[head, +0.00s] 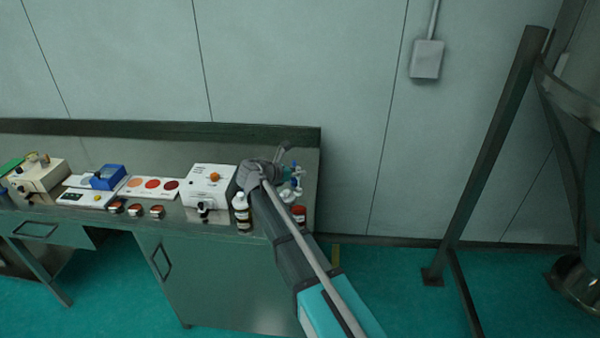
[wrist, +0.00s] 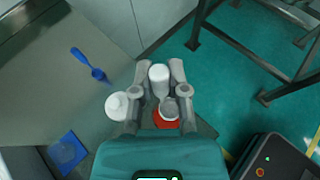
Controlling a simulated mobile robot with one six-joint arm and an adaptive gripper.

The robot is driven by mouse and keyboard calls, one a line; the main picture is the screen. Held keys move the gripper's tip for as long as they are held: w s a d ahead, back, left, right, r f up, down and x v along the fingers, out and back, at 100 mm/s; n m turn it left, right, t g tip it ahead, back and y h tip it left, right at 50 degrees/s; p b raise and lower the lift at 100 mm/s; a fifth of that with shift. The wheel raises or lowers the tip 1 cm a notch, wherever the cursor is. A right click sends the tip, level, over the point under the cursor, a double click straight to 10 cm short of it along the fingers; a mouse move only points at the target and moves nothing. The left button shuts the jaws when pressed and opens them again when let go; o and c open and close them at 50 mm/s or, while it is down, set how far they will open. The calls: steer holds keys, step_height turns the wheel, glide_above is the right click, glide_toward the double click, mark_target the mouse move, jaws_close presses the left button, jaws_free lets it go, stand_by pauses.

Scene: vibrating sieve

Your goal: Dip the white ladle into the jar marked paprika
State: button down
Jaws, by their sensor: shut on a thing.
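My gripper (wrist: 158,88) is shut on a white piece (wrist: 159,74) that appears to be part of the white ladle. A pale round cup (wrist: 170,107), which looks like the ladle's bowl, shows just below it in the wrist view. It overlaps a red round jar (wrist: 160,122), which also shows at the bench's right end in the head view (head: 299,211). I cannot read the jar's label or tell whether the cup is inside it or above it. In the head view my arm hides most of my gripper (head: 283,158).
A white-capped brown bottle (head: 242,213) stands left of my arm; its white cap (wrist: 117,106) is close to my left finger. A blue scoop (wrist: 91,63) lies on the bench. A white machine (head: 209,184) stands further left. The bench ends just right of the jar.

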mark_target(295, 189)
steer(key=shift+f, duration=0.15)
steer(key=shift+f+b, duration=3.65)
steer(key=shift+b, duration=0.15)
steer(key=shift+r, duration=0.1)
steer(key=shift+r+p, duration=3.75)
steer(key=shift+p, duration=0.1)
steer(key=shift+a, duration=0.1)
